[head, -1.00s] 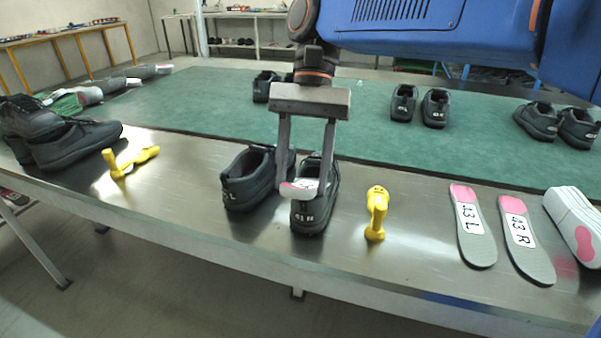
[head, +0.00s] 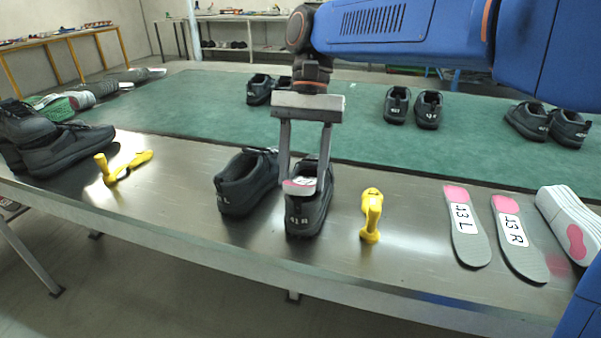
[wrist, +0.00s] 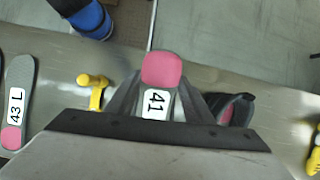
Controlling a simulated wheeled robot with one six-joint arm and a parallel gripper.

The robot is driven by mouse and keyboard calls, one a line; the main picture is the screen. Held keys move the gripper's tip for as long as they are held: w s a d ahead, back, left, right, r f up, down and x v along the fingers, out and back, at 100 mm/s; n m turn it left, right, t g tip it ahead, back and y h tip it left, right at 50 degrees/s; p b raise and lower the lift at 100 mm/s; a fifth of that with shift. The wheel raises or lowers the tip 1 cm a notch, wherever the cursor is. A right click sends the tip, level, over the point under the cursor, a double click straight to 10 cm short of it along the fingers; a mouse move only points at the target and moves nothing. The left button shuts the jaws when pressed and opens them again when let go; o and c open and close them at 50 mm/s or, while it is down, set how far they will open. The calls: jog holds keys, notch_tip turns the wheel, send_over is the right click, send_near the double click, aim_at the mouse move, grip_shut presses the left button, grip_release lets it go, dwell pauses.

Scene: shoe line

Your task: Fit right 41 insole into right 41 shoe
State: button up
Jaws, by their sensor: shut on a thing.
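The right 41 shoe (head: 309,214), black with "41 R" on its heel, stands on the metal bench. My gripper (head: 305,182) is directly above its opening, shut on the insole (head: 300,187). The insole's pink heel end sticks out at the shoe's heel side. In the wrist view the insole (wrist: 162,70) shows its pink heel and a "41" label between my fingers (wrist: 158,102). The front of the insole is hidden by the shoe and gripper, so I cannot tell how deep it sits. The left shoe (head: 247,184) of the pair stands just to the left.
Yellow tools lie left (head: 123,167) and right (head: 371,214) of the pair. More black shoes (head: 412,107) stand on the green mat (head: 210,120).

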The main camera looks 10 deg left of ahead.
jog(key=shift+t, duration=0.3)
jog(key=shift+w+f, duration=0.25)
jog(key=shift+w, duration=0.45)
jog(key=shift+w+f, duration=0.2)
jog(key=shift+w, duration=0.45)
jog(key=shift+w+f, duration=0.25)
jog(key=shift+w, duration=0.45)
jog(key=shift+s+f+t, duration=0.1)
jog(key=shift+f+t, duration=0.4)
jog(key=shift+f, duration=0.35)
jog(key=shift+f, duration=0.1)
jog(key=o, duration=1)
jog(key=shift+f, duration=0.1)
jog(key=shift+o, duration=0.2)
jog(key=shift+o, duration=0.4)
jog(key=shift+r, duration=1.7)
jog(key=shift+r, duration=0.15)
